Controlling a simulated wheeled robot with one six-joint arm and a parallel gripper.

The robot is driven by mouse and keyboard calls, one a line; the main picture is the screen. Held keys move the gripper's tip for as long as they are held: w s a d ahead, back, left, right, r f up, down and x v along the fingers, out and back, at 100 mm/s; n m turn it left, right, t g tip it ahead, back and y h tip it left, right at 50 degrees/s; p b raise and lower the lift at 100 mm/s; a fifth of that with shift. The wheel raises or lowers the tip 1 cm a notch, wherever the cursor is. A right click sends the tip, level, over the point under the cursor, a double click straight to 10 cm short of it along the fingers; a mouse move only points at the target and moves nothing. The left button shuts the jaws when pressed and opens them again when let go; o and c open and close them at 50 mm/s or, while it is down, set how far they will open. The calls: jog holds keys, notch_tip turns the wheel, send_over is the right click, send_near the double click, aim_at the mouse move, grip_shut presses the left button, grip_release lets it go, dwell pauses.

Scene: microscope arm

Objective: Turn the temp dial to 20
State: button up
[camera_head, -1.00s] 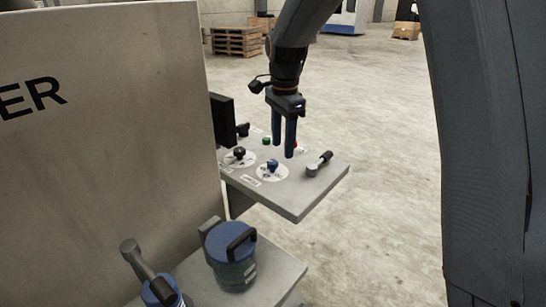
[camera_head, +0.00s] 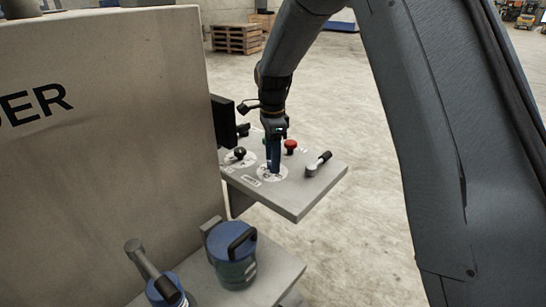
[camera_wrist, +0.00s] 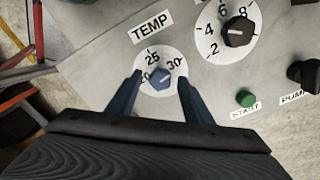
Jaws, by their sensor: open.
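The temp dial is a blue knob (camera_wrist: 160,79) on a white round scale under the label TEMP in the wrist view. Its scale reads 25 at the top and 30 at the right; the number at the left is partly covered by a finger. A pale mark on the knob points toward the upper right, near 30. My gripper (camera_wrist: 155,95) has its two blue fingers apart, one on each side of the knob. In the head view my gripper (camera_head: 273,172) is down at the dial's white disc (camera_head: 264,178) and hides most of the knob.
A black knob (camera_wrist: 238,31) with a numbered scale and a green START button (camera_wrist: 246,98) are close by on the grey panel (camera_head: 297,205). A red button (camera_head: 290,146) and a lever (camera_head: 318,163) stand right of my gripper. A large grey cabinet (camera_head: 110,150) is at left.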

jog(key=c, duration=1.1)
jog(key=shift+o, duration=0.2)
